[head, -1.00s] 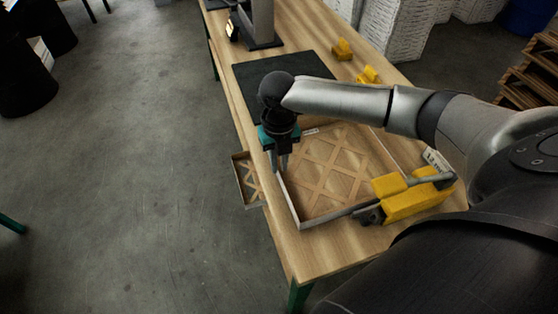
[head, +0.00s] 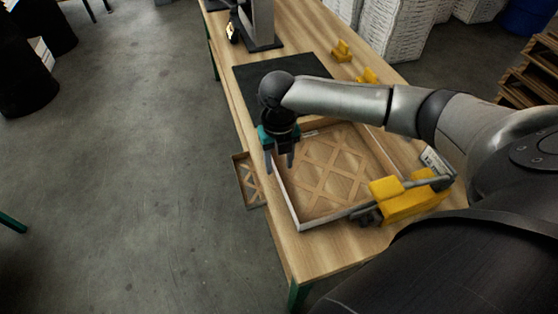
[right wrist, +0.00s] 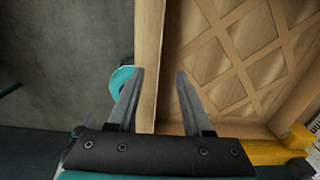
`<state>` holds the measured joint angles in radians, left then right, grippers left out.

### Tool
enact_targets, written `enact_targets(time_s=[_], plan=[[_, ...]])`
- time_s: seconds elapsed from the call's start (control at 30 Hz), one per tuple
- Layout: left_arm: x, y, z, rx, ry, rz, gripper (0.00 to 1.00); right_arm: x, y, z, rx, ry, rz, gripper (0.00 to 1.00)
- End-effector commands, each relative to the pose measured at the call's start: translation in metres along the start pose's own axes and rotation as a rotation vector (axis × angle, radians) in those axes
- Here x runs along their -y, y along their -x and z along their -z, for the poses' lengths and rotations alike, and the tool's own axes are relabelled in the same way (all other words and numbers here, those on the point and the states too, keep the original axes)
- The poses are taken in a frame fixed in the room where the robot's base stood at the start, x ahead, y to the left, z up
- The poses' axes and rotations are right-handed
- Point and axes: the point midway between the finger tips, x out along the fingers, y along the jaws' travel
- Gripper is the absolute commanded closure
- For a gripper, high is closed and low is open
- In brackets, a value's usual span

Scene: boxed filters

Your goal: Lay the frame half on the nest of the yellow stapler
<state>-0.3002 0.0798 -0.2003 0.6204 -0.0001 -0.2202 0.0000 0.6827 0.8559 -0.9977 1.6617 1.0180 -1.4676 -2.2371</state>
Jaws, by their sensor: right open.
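The frame half, a shallow wooden frame with a lattice floor (head: 322,217), lies flat at the near end of the table. Its near right corner is at the yellow stapler (head: 415,207), whose jaw reaches along the frame's near edge. I cannot make out the nest apart from the frame. My right gripper (head: 280,168) is open at the frame's left wall, pointing down. In the right wrist view, the gripper (right wrist: 159,72) has its two fingers apart, on either side of the wall (right wrist: 147,45). My left gripper is not in view.
White boxes (head: 396,30) stand behind the table.

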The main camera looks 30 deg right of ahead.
Motion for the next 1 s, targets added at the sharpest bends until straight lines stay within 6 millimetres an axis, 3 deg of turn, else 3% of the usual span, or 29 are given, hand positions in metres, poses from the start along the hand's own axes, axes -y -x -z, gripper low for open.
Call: enact_targets(time_s=[0.23,0.7,1.0], plan=[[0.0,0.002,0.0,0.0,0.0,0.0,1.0,0.0,0.018,-0.002,0.005,0.0,-0.001,0.5],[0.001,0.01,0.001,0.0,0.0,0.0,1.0,0.0,0.123,-0.001,0.004,0.0,-0.001,0.5],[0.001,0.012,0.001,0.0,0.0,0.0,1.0,0.0,0.152,0.0,0.0,0.0,0.0,0.5]])
